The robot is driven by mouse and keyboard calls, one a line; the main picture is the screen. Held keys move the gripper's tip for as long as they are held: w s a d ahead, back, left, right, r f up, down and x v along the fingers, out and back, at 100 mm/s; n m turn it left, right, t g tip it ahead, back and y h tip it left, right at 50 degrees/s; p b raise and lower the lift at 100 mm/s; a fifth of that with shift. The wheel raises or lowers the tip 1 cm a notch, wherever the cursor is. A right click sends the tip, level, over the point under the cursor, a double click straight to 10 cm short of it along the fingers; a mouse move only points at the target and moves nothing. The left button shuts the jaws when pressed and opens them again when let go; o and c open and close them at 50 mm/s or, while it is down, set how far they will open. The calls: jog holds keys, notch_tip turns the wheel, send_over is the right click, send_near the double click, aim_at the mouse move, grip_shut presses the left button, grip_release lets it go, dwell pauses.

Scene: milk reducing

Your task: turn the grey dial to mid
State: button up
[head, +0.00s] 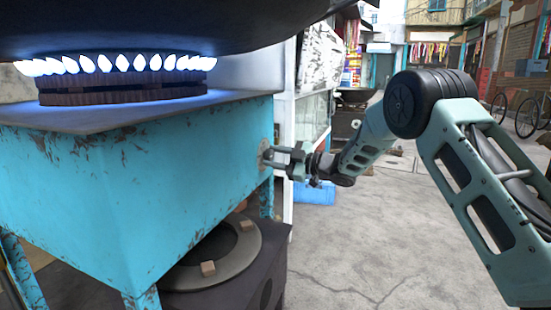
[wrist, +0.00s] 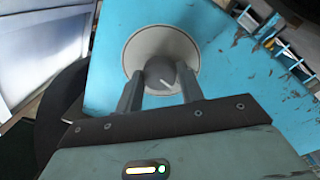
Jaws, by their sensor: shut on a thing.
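The grey dial (wrist: 160,73) sits in the middle of a pale round plate (wrist: 139,49) on the blue stove's side panel. My gripper (wrist: 160,90) is shut on the dial, one finger on each side. In the head view my gripper (head: 272,157) reaches the right end of the stove (head: 190,150), and the dial is mostly hidden behind the fingers. Blue-white flames (head: 115,64) burn in a ring on the burner under a large dark pan (head: 150,25).
A second round burner (head: 240,250) stands low under the stove. A blue box (head: 315,191) lies on the ground behind my gripper. A white cabinet (head: 308,110) stands behind the stove. The concrete ground (head: 370,240) at the right is open.

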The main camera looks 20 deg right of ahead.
jog(key=shift+d+f, duration=0.1)
jog(key=o, duration=1)
jog(key=shift+p+v, duration=3.45)
jog(key=shift+v, duration=5.25)
